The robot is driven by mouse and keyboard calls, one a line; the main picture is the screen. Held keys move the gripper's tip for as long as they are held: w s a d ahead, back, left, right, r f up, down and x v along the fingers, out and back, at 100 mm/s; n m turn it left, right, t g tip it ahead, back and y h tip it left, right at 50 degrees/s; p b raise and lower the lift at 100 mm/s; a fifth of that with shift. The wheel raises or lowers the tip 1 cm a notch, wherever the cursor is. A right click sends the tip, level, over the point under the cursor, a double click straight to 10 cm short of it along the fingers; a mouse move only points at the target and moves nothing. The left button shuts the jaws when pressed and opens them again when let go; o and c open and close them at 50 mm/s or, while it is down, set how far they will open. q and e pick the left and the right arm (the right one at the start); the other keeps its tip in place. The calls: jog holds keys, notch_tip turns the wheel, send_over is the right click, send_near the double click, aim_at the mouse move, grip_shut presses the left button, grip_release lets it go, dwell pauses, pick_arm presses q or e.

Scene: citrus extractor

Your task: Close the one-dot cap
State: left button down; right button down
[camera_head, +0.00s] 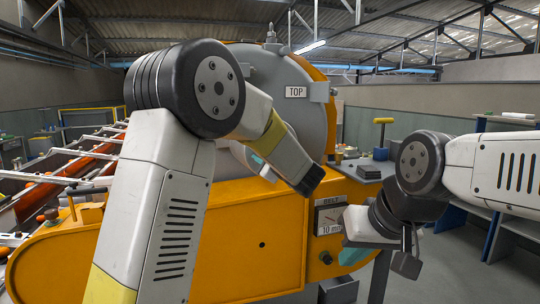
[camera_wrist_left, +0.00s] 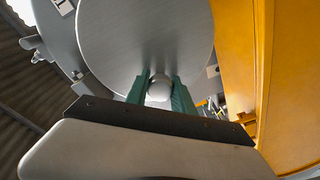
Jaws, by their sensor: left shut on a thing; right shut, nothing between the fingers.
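A large grey round cap (camera_wrist_left: 120,35) fills the upper middle of the left wrist view, with a small round knob (camera_wrist_left: 159,88) on its face. My left gripper (camera_wrist_left: 159,92) has its green fingers on either side of this knob and is shut on it. In the head view my left gripper (camera_head: 256,160) is at the front of the machine, partly hidden by my left arm. No dot mark shows, so I cannot tell which cap this is. My right gripper (camera_head: 353,257) is shut and empty, in front of the machine's lower right side.
The yellow machine body (camera_head: 240,245) carries a large grey drum face (camera_head: 302,118) with a TOP label (camera_head: 295,92). A grey table (camera_head: 375,166) stands behind at the right.

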pick_arm(q)
jog(key=a, duration=0.1)
jog(key=w+a+m+h, duration=0.1)
jog(key=a+h, duration=0.1)
jog(key=shift+w+a+t, duration=0.15)
jog(key=shift+w+t, duration=0.2)
jog(key=shift+t, duration=0.05)
jog(key=c, duration=1.1)
grip_release()
jog(key=v, duration=0.7)
jog(key=shift+s+d, duration=0.2)
jog(key=shift+s, duration=0.15)
